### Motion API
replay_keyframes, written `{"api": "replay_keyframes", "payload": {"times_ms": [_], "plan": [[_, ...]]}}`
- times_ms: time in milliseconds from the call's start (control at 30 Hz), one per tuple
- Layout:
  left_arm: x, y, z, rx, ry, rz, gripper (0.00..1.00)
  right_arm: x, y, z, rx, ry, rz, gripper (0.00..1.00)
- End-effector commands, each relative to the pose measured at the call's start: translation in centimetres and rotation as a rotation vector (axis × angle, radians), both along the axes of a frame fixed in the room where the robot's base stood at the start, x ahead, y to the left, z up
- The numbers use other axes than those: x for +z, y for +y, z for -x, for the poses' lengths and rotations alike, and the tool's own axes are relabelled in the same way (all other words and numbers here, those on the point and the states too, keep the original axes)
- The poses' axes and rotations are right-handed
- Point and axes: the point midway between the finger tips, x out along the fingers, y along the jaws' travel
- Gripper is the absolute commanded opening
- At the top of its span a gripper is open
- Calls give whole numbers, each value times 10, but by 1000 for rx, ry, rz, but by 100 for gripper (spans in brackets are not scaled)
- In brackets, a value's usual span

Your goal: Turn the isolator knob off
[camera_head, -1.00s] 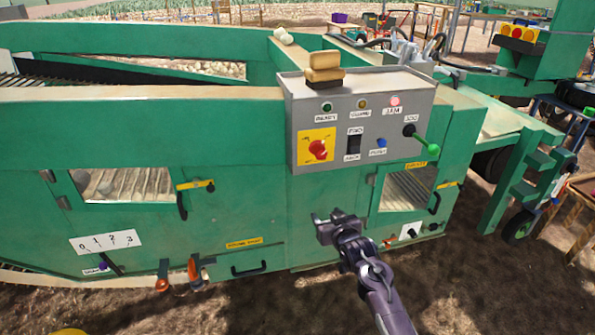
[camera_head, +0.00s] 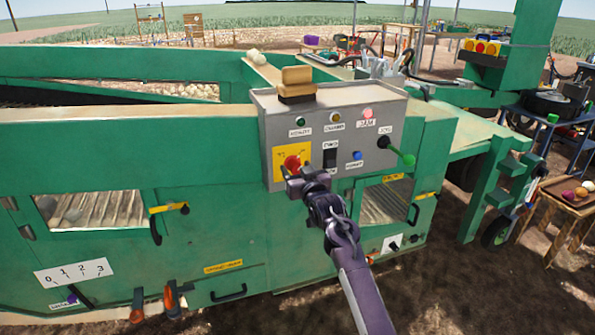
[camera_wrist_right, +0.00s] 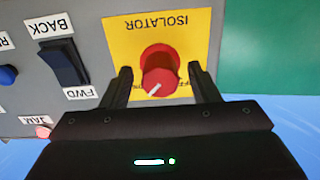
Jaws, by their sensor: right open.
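The isolator knob (camera_head: 292,163) is red and sits on a yellow plate (camera_head: 280,152) at the lower left of the grey control box (camera_head: 262,125). In the right wrist view the knob (camera_wrist_right: 159,72) has a white pointer mark and the plate reads "ISOLATOR" upside down. My right gripper (camera_head: 294,174) is just in front of the knob. In the wrist view its open fingers (camera_wrist_right: 160,88) stand one on each side of the knob, with gaps visible; contact is not seen. My left gripper is not in view.
A tan-and-black block (camera_head: 297,83) sits on the box. A red jam lamp (camera_head: 367,113) shows above.

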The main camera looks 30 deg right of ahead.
Motion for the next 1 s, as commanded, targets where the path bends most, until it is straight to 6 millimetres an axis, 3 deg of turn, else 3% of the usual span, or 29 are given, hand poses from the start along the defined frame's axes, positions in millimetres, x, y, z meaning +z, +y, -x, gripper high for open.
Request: {"api": "replay_keyframes", "payload": {"times_ms": [200,533,1000], "plan": [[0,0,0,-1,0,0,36,0,0,0,0,1,0,55],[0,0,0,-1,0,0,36,0,0,0,0,1,0,12],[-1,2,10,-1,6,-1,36,1,-1,0,0,29,112,11]]}}
